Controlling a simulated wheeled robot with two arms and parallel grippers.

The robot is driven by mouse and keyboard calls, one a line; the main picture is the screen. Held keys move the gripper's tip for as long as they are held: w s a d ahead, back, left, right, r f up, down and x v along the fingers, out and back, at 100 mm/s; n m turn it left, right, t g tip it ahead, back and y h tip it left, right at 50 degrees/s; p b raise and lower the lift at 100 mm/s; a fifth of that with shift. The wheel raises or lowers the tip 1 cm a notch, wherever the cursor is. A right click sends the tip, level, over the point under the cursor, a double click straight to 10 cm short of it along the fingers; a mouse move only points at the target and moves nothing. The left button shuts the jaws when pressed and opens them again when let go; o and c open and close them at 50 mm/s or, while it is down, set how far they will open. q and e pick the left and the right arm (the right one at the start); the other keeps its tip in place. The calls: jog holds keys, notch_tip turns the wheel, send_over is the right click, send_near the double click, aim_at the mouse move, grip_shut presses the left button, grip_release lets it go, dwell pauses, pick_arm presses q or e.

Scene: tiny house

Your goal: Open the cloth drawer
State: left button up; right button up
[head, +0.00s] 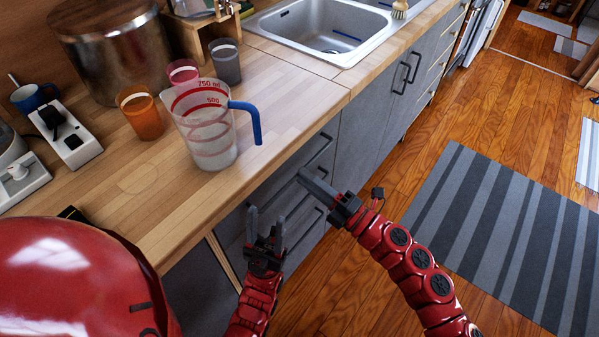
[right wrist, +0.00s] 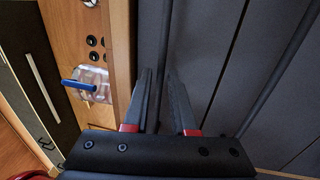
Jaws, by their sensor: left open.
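Below the counter in the head view, a stack of grey drawers (head: 312,150) with dark bar handles appears closed. Which one is the cloth drawer, I cannot tell. My right gripper (head: 304,174) reaches in from the right, with its fingertips at the upper drawer fronts. In the right wrist view its two fingers (right wrist: 160,75) stand apart, with a dark handle bar (right wrist: 162,40) running between or just behind the tips. Contact is not clear. My left gripper (head: 266,226) is open and empty, fingers up, in front of the drawers and below the right gripper.
On the wooden counter (head: 290,105) stand a measuring jug (head: 205,140) with a blue handle, an orange cup (head: 141,115) and other cups near the sink (head: 325,35). Grey cabinet doors (head: 375,100) continue beyond the drawers. A striped rug (head: 500,230) lies on the open floor.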

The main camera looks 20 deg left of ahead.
jog(key=shift+x, duration=1.3)
grip_shut()
dwell(0.5)
